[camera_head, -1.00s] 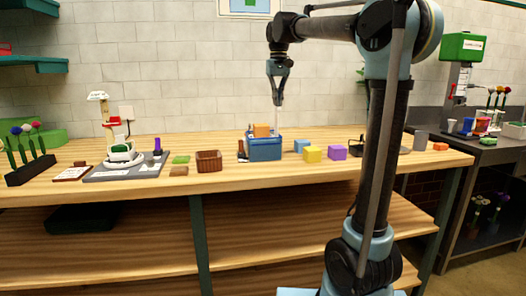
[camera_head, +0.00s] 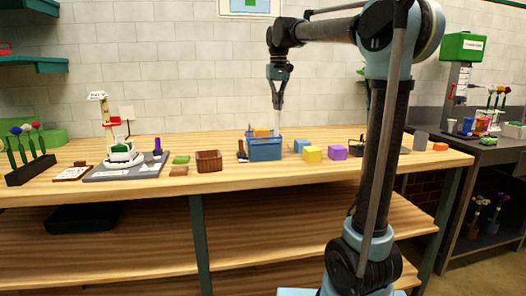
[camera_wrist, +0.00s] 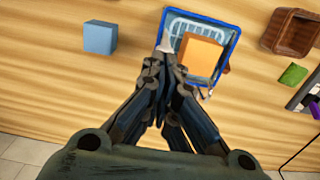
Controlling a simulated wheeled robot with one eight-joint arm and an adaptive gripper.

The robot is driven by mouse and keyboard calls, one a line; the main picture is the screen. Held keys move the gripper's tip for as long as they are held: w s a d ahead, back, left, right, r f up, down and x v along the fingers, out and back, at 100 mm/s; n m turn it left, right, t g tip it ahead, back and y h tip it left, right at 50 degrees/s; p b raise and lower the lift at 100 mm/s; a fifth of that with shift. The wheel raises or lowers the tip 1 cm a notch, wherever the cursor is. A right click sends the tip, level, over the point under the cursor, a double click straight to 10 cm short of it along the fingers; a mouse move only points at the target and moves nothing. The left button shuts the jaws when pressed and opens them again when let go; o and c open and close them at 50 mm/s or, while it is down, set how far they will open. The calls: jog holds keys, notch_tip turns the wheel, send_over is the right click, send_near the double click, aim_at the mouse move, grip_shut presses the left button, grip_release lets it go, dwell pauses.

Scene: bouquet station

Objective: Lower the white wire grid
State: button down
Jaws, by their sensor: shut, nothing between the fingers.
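The white wire grid (camera_wrist: 183,34) shows in the wrist view inside a blue open-topped container (camera_wrist: 228,50). An orange block (camera_wrist: 200,54) covers part of the grid. In the head view the blue container (camera_head: 264,152) stands on the wooden table, with the orange block (camera_head: 262,132) showing near its rim; the grid is not clear there. My gripper (camera_head: 278,108) is shut above the container's right side, pointing down. In the wrist view its fingertips (camera_wrist: 165,58) are beside the container's left edge, near a pale upright piece (camera_wrist: 166,42); I cannot tell whether they touch it.
A light blue block (camera_wrist: 100,37), a yellow block (camera_head: 312,153) and a purple block (camera_head: 337,152) stand right of the container in the head view. A brown basket (camera_head: 209,160) and a green piece (camera_head: 181,159) stand left. Bare table lies in front.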

aim_at(277, 114)
jog(key=shift+f, duration=2.25)
jog(key=shift+r, duration=2.5)
